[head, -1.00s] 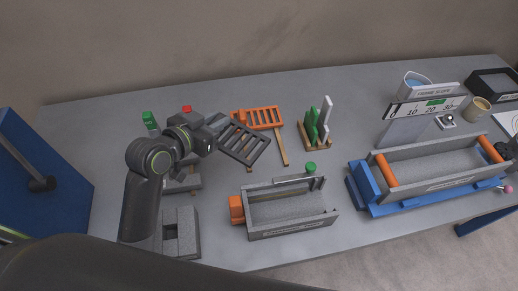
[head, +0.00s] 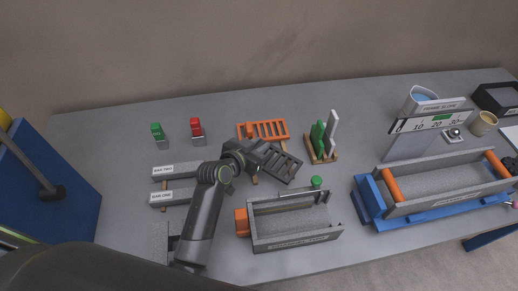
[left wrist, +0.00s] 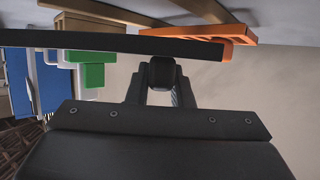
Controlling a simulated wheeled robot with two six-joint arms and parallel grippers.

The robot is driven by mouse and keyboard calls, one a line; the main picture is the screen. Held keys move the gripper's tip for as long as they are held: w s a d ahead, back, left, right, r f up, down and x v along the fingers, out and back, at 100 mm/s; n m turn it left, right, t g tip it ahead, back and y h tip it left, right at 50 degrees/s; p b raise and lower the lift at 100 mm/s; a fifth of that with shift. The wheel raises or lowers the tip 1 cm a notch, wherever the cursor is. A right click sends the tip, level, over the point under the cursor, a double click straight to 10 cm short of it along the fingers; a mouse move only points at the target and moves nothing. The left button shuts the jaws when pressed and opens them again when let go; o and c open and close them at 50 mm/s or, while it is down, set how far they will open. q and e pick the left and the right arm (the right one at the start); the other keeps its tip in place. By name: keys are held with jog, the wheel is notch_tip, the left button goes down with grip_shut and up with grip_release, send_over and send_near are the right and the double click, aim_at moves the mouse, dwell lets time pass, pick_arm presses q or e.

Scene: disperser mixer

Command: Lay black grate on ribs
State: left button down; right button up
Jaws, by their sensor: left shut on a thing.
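The black grate (head: 283,164), a dark slatted panel, is in my left gripper (head: 256,155). The gripper is shut on its left end, and the grate reaches out to the right, tilted in the picture. In the left wrist view the grate (left wrist: 100,42) is a dark edge-on bar across the fingers (left wrist: 162,72). It appears just behind the grey trough (head: 290,237), which has an orange block (head: 241,222) at its left end. I cannot make out any ribs inside the trough. Whether the grate touches anything below is unclear. My right gripper is not in view.
An orange grate (head: 263,131) lies behind the black one. A wooden rack (head: 322,154) with green and white pieces stands to its right. A green knob (head: 316,181) is at the trough's back. A blue-based long trough (head: 440,185) is at right. Grey bars (head: 178,171) lie at left.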

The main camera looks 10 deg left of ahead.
pick_arm(q)
jog(key=shift+a+f, duration=0.1)
jog(key=shift+f, duration=0.85)
jog(key=shift+f+b, duration=0.35)
jog(key=c, duration=1.7)
grip_release()
jog(key=shift+f, duration=0.15)
jog(key=shift+c, duration=0.2)
jog(key=o, duration=0.5)
jog(key=shift+c, duration=0.2)
